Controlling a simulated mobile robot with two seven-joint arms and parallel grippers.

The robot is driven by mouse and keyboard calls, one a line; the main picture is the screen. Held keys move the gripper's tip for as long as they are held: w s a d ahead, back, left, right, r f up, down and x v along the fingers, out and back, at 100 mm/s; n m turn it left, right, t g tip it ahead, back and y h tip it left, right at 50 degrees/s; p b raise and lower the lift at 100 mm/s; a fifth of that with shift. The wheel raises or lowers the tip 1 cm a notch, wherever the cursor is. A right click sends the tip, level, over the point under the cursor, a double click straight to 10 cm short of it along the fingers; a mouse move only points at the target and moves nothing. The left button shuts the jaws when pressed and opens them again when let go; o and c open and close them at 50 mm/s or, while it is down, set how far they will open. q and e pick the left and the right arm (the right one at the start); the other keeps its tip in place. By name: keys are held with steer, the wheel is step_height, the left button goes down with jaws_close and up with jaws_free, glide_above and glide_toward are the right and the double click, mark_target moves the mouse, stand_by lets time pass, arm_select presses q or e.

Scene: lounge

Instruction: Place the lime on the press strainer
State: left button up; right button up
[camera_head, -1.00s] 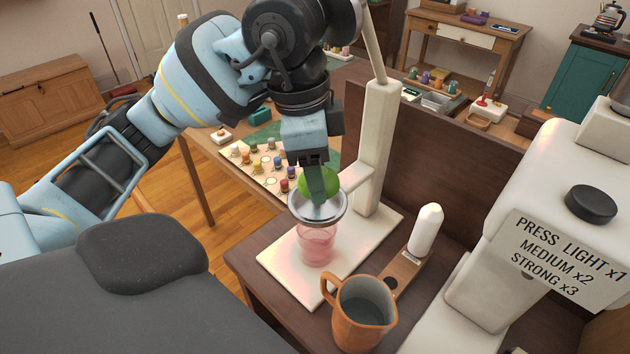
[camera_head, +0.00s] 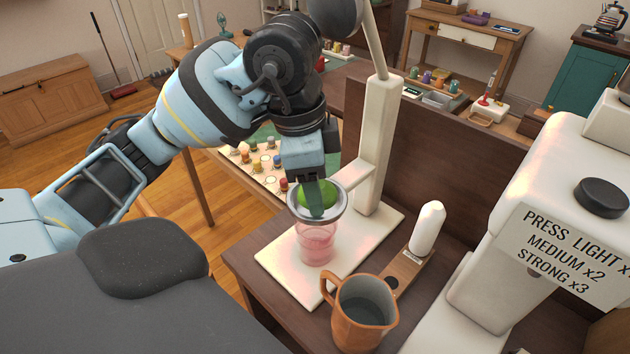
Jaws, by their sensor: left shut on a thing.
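The green lime (camera_head: 327,189) sits at the press strainer (camera_head: 337,211), a grey ring with a dished middle on the white press stand. My left gripper (camera_head: 316,202) points down over the strainer and is shut on the lime. Its near finger hides part of the lime. The lime is low, inside the outline of the strainer ring; I cannot tell whether it touches the strainer. A clear glass with pink liquid (camera_head: 317,246) stands under the strainer. My right gripper is not in view.
The press's white post (camera_head: 379,140) rises just right of the gripper. An orange jug (camera_head: 358,318) and a white-handled tool (camera_head: 427,228) stand on the dark table in front. A white machine with a sign (camera_head: 570,255) stands at right.

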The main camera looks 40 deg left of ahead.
arm_select(q)
steer(key=shift+s+f, duration=0.15)
steer(key=shift+f, duration=0.55)
steer(key=o, duration=0.9)
steer(key=shift+o, duration=0.2)
steer(key=shift+d+r+p, duration=0.1)
steer(key=shift+r+p, duration=0.2)
steer(key=shift+r, duration=0.15)
steer(key=r+p, duration=0.1)
steer(key=r, duration=0.3)
steer(key=a+r, duration=0.1)
steer(key=r, duration=0.3)
steer(key=r+p, duration=0.1)
steer(key=r, duration=0.3)
steer(key=shift+s+a+p, duration=0.25)
steer(key=shift+s+p, duration=0.1)
steer(key=shift+r, duration=0.3)
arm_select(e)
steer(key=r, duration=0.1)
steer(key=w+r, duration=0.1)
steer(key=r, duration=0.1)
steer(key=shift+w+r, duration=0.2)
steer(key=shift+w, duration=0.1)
